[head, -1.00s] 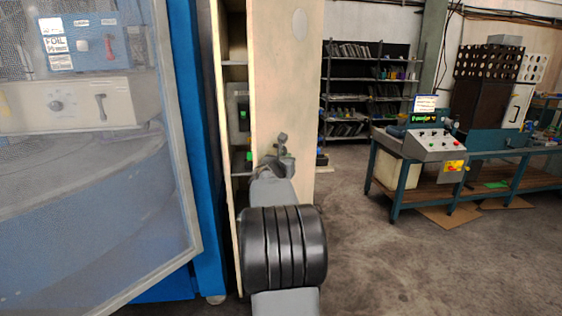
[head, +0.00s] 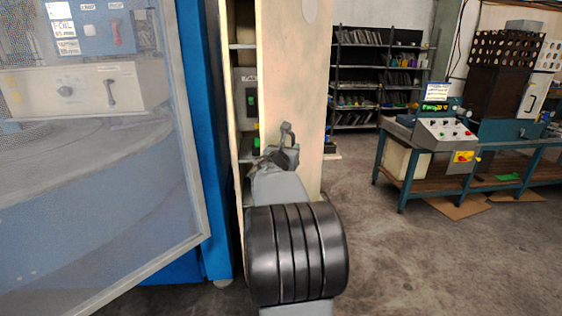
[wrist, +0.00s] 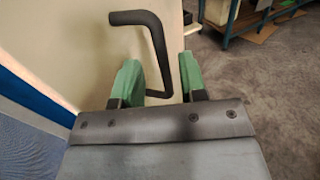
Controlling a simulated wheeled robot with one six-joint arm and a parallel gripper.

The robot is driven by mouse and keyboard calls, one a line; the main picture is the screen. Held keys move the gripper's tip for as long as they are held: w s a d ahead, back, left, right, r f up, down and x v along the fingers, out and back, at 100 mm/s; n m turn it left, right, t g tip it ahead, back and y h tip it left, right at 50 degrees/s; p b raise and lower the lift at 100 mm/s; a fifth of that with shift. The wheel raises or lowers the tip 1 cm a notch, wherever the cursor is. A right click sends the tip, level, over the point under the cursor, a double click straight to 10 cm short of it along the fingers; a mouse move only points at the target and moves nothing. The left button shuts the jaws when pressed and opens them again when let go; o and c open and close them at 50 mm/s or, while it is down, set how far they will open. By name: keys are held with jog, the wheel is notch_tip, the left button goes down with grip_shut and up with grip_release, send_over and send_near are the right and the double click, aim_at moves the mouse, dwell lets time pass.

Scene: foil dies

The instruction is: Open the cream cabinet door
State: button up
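The cream cabinet door (head: 294,80) stands swung out from its cabinet in the head view. A gap along its left side shows the cabinet's inner shelves (head: 244,100). My gripper (head: 284,150) is in front of the lower part of the door's face. In the wrist view, the dark bent door handle (wrist: 157,40) runs down between the two green fingers of my gripper (wrist: 160,75). The fingers are apart, with visible gaps beside the handle. The handle's lower end bends left behind the left finger. My arm hides the bottom of the door.
A blue machine with a mesh-covered guard (head: 100,190) stands close on the left. A teal workbench (head: 440,185) with a control box is at the right. A dark shelf rack (head: 375,75) stands behind. The grey floor (head: 410,265) at the front right is clear.

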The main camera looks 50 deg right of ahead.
jog(key=v, duration=0.9)
jog(key=shift+a, duration=0.2)
jog(key=shift+c, duration=0.4)
